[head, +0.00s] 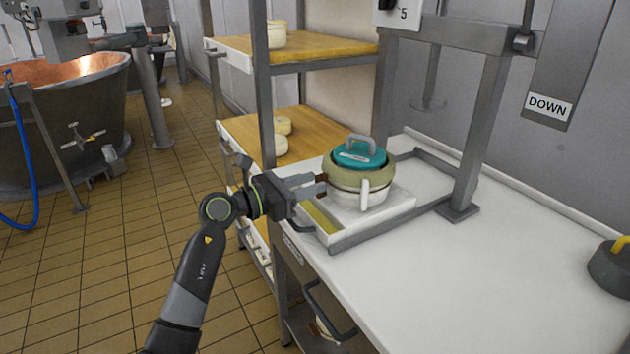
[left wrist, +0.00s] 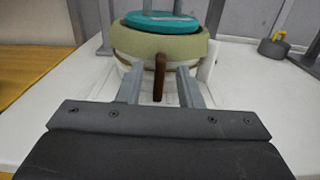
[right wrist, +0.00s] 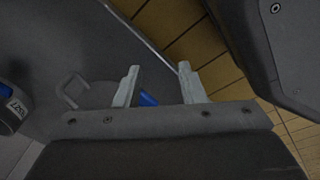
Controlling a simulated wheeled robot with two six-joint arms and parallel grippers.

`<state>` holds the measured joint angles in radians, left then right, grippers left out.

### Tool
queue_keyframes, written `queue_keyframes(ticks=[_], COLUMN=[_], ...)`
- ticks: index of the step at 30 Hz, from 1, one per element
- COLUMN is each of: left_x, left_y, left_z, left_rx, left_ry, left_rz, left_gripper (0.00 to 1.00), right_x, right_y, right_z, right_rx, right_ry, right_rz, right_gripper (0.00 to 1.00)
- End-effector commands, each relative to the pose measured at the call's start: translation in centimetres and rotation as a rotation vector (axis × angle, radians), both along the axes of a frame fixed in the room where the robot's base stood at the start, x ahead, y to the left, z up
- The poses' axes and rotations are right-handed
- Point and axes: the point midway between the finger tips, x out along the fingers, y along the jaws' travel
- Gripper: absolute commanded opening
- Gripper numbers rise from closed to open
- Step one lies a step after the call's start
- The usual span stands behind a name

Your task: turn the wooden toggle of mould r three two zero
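The mould (head: 345,197) is a pale round form with a beige band (head: 378,180), a teal lid (head: 350,158) and a grey handle on top. It stands on a white board on the bench. I cannot read a mould number. The brown wooden toggle (left wrist: 160,78) stands upright against the mould's side in the left wrist view. My left gripper (head: 322,184) is at the mould's left side; in the left wrist view its fingers (left wrist: 160,75) stand open on either side of the toggle, with gaps. My right gripper (right wrist: 158,80) is open and empty, away from the mould.
A grey metal frame (head: 487,130) with a DOWN sign (head: 548,107) rises behind the mould. A wooden-shelved rack (head: 318,48) stands at the back left. A grey weight-like object (head: 609,268) sits at the bench's right edge. The white bench (head: 470,290) between is clear.

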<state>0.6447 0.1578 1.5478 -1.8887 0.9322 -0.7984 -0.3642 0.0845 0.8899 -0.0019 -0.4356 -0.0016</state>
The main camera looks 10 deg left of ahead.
Motion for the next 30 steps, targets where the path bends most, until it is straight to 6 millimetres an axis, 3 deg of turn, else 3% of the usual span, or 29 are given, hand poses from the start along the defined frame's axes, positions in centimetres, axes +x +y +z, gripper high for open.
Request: queue_keyframes(ticks=[6, 14, 22, 30], left_x=[0.94, 1.01, 1.00, 1.01], left_y=[-1.33, -1.41, -1.39, -1.37], left_z=[0.00, -0.03, -0.03, 0.04], left_rx=[0.000, 0.000, 0.000, -0.007], left_ry=[0.000, 0.000, 0.000, 0.010], left_rz=[0.000, 0.000, 0.000, 0.000], left_gripper=[0.33, 0.33, 0.00, 0.00], right_x=[-0.28, -0.11, 0.01, 0.08], right_y=[0.02, 0.03, 0.03, 0.04], right_z=[-0.08, -0.06, -0.01, 0.22], right_rx=[0.000, 0.001, 0.001, 0.001], right_ry=[0.004, 0.002, 0.001, -0.001], right_rz=[0.000, 0.000, 0.000, 0.000], right_gripper=[0.36, 0.36, 0.36, 0.36])
